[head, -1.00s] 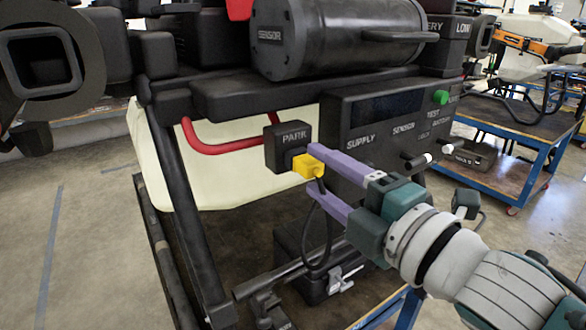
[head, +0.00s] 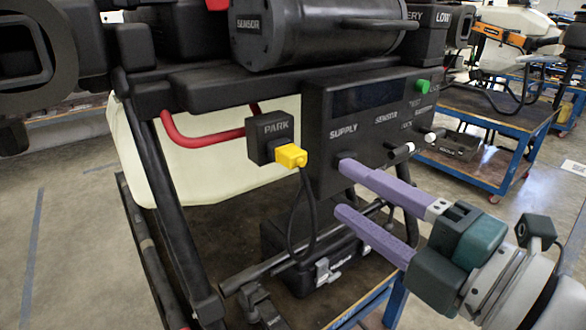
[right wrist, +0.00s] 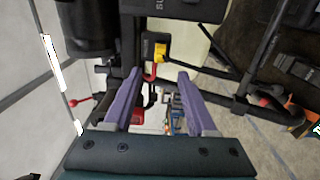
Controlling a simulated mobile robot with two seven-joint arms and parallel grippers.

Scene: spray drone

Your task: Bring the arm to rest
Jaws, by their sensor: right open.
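My right gripper (head: 342,188) is open and empty, with its two purple fingers apart. In the head view it is to the right of and below the yellow plug (head: 291,156), clear of it. The plug sits at the black PARK block (head: 270,137), and a dark cable hangs down from it. In the right wrist view the plug (right wrist: 160,51) shows beyond the open fingers (right wrist: 155,78). My left gripper is not in view.
The black control panel (head: 360,130) with SUPPLY and SENSOR labels is close behind the right fingers. A black case (head: 320,270) lies below on the drone's stand. A blue cart (head: 500,120) stands at the right. Open floor lies at the left.

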